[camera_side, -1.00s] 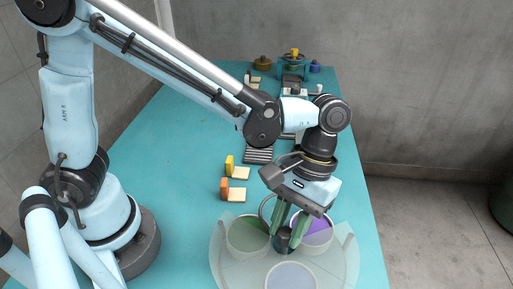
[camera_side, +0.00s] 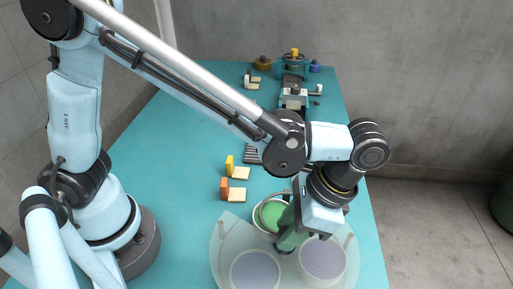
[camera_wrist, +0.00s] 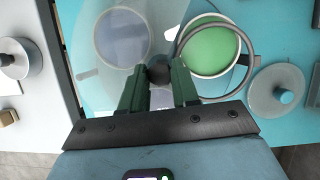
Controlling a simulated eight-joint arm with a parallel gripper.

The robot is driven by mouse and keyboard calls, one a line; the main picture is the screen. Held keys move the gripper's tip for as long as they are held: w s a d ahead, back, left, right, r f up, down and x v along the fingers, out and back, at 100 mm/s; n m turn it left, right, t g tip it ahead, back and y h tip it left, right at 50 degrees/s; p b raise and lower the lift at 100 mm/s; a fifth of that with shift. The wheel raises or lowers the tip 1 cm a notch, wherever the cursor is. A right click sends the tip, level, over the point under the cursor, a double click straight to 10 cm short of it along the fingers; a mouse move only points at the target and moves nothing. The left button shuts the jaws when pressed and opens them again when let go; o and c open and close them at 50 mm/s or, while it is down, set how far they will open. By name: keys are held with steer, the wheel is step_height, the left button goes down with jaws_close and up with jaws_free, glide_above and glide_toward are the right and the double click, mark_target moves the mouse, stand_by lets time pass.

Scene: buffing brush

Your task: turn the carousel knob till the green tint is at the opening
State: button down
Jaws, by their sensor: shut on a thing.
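The carousel is a round stand under a pale see-through cover (camera_side: 226,252). The green tint (camera_side: 273,213) is on its far side and shows bright and unveiled at the cover's opening; it also shows bright in the wrist view (camera_wrist: 211,50). Two greyish-purple tints, at the near left (camera_side: 255,271) and near right (camera_side: 322,259), look dulled under the cover. My gripper (camera_side: 288,240) is shut on the dark round knob (camera_wrist: 159,72) at the carousel's middle. In the side view the fingers and wrist largely hide the knob.
A grey hoop (camera_wrist: 178,42) runs around the green tint. Left of my arm's end stand small blocks, one yellow (camera_side: 229,165) and one orange (camera_side: 224,188), with pale blocks beside them. Pots and a metal fixture (camera_side: 294,92) stand at the far end. The teal mat's left side is clear.

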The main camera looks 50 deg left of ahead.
steer(key=shift+s+m+t+y, duration=0.1)
steer(key=shift+m+t+y, duration=0.4)
steer(key=shift+m, duration=1.2)
steer(key=c, duration=0.8)
jaws_free()
steer(key=shift+c, duration=0.2)
steer(key=shift+d, duration=0.1)
steer(key=v, duration=1.2)
steer(key=shift+r, duration=0.1)
